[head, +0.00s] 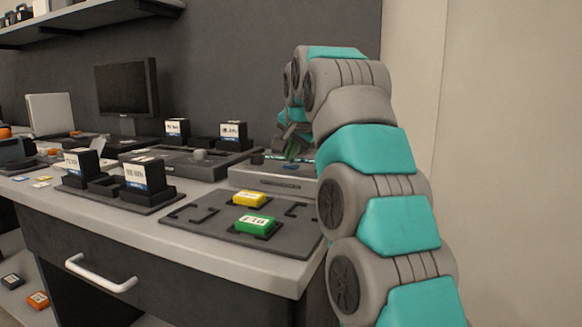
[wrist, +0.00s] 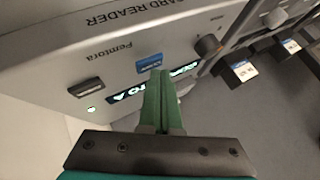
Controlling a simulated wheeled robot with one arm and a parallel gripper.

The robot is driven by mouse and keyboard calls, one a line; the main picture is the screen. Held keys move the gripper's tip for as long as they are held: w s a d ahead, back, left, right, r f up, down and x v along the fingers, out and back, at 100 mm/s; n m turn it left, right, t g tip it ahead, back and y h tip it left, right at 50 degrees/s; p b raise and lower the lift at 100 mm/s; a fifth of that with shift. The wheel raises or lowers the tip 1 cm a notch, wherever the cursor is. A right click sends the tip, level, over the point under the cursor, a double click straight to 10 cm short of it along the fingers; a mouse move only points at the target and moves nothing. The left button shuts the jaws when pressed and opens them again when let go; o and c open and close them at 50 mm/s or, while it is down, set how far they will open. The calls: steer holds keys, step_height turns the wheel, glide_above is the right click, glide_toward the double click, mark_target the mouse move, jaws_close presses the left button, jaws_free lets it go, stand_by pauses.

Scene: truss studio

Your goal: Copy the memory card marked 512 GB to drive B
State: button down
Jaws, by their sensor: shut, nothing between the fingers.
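The card reader (head: 272,180) is a light grey box at the desk's right back. Its front fills much of the wrist view (wrist: 130,40), with CARD READER printed upside down. A blue memory card (wrist: 149,63) sits in a slot in its front; its marking is too small to read. A lit display (wrist: 182,72) shows upside-down text that I cannot read clearly. A dark knob (wrist: 208,45) is beside it. My gripper (wrist: 157,75) has green fingers, closed and empty, just in front of the blue card and overlapping the display. Contact is unclear. Which drive is B is not legible.
Black drives with white labels stand upright: two at the back (head: 177,131) (head: 234,132), two in a front dock (head: 78,163) (head: 145,175). A dark mat (head: 190,232) holds yellow (head: 249,199) and green (head: 255,223) blocks. Small cards (head: 40,184) lie at the desk's left.

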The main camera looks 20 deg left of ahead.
steer(key=shift+f+b, duration=0.35)
stand_by(0.3)
steer(key=shift+r, duration=0.1)
steer(key=shift+r+p, duration=0.75)
steer(key=shift+p, duration=0.15)
stand_by(0.5)
